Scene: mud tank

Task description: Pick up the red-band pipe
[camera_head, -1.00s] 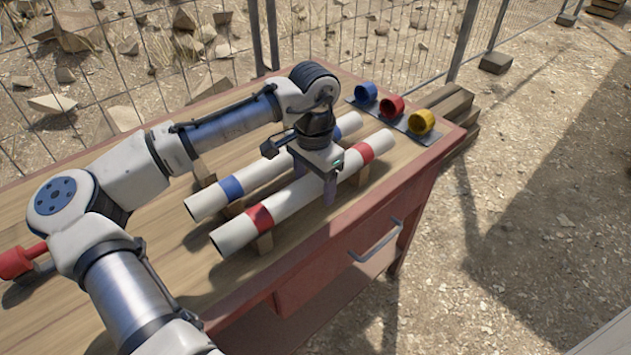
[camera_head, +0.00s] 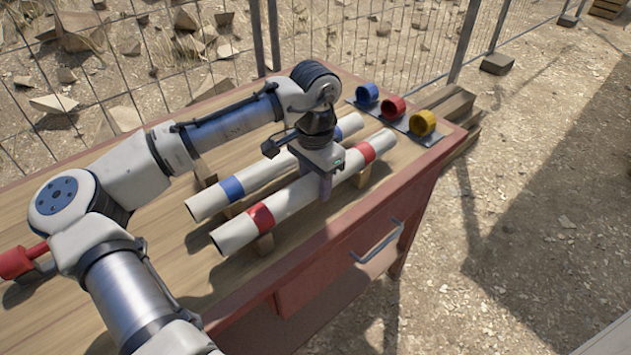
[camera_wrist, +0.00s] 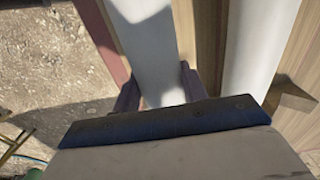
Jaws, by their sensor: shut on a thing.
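The red-band pipe (camera_head: 289,208) is white with a red band near each end. It lies on wooden blocks along the front side of the workbench. My gripper (camera_head: 325,187) is over the pipe's middle, pointing down, and shut on it. In the wrist view the pipe (camera_wrist: 150,45) runs between my two fingers (camera_wrist: 158,92). The parts of the fingers below the pipe are hidden. The pipe still appears to be at the height of its blocks.
A blue-band pipe (camera_head: 207,203) lies parallel, close behind the red-band pipe; it also shows in the wrist view (camera_wrist: 258,40). Blue (camera_head: 367,95), red (camera_head: 392,108) and yellow (camera_head: 423,123) rings stand on a plate at the bench's right end. A wire fence (camera_head: 160,100) stands behind the bench.

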